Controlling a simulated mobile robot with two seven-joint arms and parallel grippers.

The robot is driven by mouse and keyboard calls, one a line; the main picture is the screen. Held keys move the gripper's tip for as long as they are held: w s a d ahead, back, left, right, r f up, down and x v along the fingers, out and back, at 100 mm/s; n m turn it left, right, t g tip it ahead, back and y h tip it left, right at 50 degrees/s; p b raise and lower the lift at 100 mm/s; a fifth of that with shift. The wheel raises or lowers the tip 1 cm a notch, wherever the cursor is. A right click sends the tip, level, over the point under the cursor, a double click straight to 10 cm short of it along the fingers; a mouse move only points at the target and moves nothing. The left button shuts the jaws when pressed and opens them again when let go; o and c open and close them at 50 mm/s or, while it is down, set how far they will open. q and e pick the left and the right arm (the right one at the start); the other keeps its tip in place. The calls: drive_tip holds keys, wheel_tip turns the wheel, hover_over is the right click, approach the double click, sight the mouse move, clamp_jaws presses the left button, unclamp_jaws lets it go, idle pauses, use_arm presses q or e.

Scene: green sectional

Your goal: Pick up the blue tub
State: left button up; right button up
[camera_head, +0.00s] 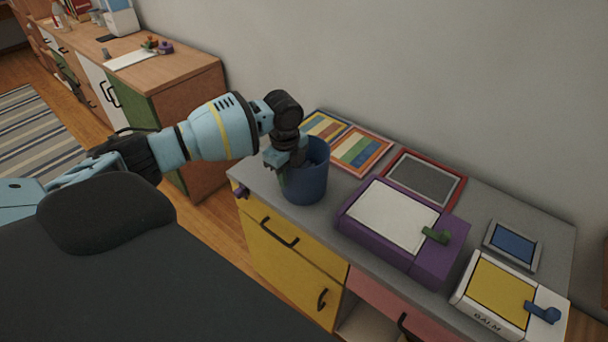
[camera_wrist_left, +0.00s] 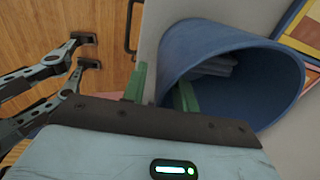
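The blue tub (camera_head: 307,180) stands upright on the grey cabinet top near its left end. My left gripper (camera_head: 285,174) is at the tub's left rim, reaching down. In the left wrist view, the tub (camera_wrist_left: 230,40) lies with its mouth toward the camera. The gripper's green fingertips (camera_wrist_left: 162,90) are apart. One is outside the tub wall and one is inside, with the wall between them. A gap shows between the outer finger and the wall. Something grey-blue shows inside the tub, too dim to name.
Striped picture frames (camera_head: 362,150) lie behind the tub. A purple box (camera_head: 362,222) is to its right, with a grey-panel red frame (camera_head: 424,178) behind. A white and yellow box (camera_head: 498,293) is farther right. Yellow drawers (camera_head: 290,262) are below. A wooden desk (camera_head: 190,70) is behind left.

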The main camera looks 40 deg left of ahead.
use_arm(q)
clamp_jaws()
idle(0.3)
